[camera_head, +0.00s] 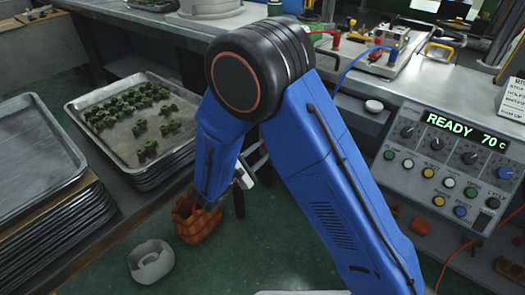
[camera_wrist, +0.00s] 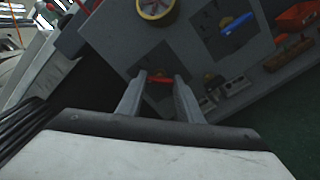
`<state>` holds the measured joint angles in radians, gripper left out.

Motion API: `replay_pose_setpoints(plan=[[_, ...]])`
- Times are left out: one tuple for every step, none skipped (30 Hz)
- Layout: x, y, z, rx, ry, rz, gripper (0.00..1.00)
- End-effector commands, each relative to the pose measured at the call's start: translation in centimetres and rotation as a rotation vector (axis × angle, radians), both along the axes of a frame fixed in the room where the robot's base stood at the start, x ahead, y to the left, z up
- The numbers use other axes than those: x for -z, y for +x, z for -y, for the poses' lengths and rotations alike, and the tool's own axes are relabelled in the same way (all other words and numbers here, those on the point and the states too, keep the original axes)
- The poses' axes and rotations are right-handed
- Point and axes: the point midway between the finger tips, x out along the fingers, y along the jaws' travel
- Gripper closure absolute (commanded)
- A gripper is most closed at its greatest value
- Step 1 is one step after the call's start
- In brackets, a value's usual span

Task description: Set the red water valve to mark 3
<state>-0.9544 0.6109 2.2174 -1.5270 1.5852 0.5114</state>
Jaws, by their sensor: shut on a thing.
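The red water valve (camera_wrist: 160,80) shows in the wrist view as a small red lever on a grey panel (camera_wrist: 130,45). My gripper (camera_wrist: 160,82) has its two fingers on either side of the red lever and is shut on it. The numbers around the valve are too small and dark to read, so I cannot tell which mark the lever points to. In the head view my blue arm covers the valve, and my gripper is mostly hidden behind the arm.
A blue lever (camera_wrist: 237,28) sits right of the red valve, and a yellow-rimmed round gauge (camera_wrist: 155,9) sits above it. In the head view, a tray of green pieces (camera_head: 168,105) is left and a control panel reading READY 70 C (camera_head: 435,155) is right. An orange-brown container (camera_head: 195,220) stands on the floor.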

Motion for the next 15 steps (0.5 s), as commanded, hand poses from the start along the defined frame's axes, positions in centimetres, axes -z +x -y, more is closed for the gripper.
replay_pose_setpoints(plan=[[0.04,-0.05,0.0,0.0,0.032,0.025,0.9],[0.04,-0.05,0.0,0.0,0.055,0.043,0.9],[0.05,-0.05,0.0,0.0,0.085,0.066,0.9],[0.05,-0.05,0.0,0.0,0.107,0.084,0.9],[0.05,-0.05,0.0,0.0,0.129,0.101,0.9],[0.05,-0.05,0.0,0.0,0.159,0.124,0.9],[0.05,-0.05,0.0,0.0,0.182,0.142,0.9],[0.05,-0.05,0.0,0.0,0.204,0.159,0.9],[0.06,-0.06,0.01,0.001,0.235,0.182,0.9],[0.06,-0.06,0.01,0.001,0.256,0.199,0.9],[0.06,-0.06,0.0,0.001,0.277,0.215,0.9],[0.06,-0.06,0.0,0.001,0.306,0.237,0.9],[0.06,-0.06,0.0,0.001,0.326,0.253,0.9],[0.07,-0.07,0.01,0.001,0.346,0.269,0.9],[0.07,-0.07,0.01,0.001,0.372,0.289,0.9]])
